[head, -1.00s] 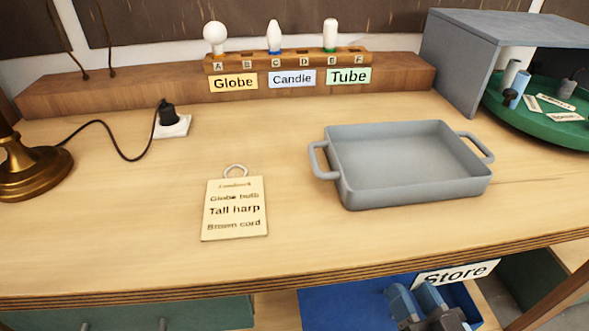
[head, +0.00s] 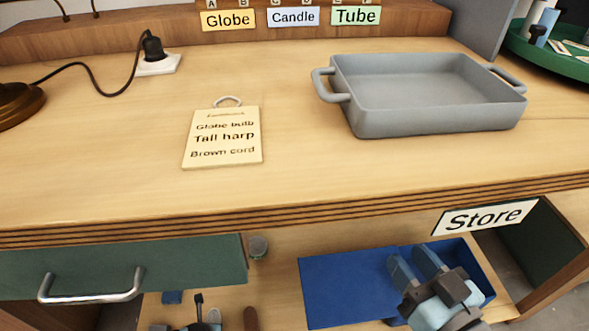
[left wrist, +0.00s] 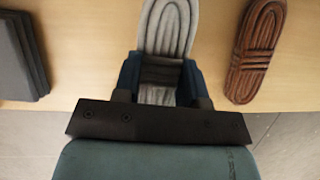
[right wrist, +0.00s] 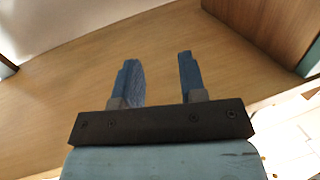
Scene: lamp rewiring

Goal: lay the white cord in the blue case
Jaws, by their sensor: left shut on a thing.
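The white cord (left wrist: 167,25) is a pale coiled bundle in the left wrist view. My left gripper (left wrist: 160,72) is shut on its near end, where a dark band shows between the fingers. The blue case (head: 345,287) is under the bench top in the head view, with a flat blue panel at left and a walled part at right. My right gripper (head: 420,262) is in front of the walled part and hides some of it. Its fingers are apart and empty in the right wrist view (right wrist: 158,80).
A brown cord bundle (left wrist: 256,50) lies right of the white cord, and a dark grey stack (left wrist: 20,55) lies at left. The bench edge and a green drawer (head: 120,275) overhang the lower shelf. A grey tray (head: 430,95) and an order card (head: 222,137) are on the bench.

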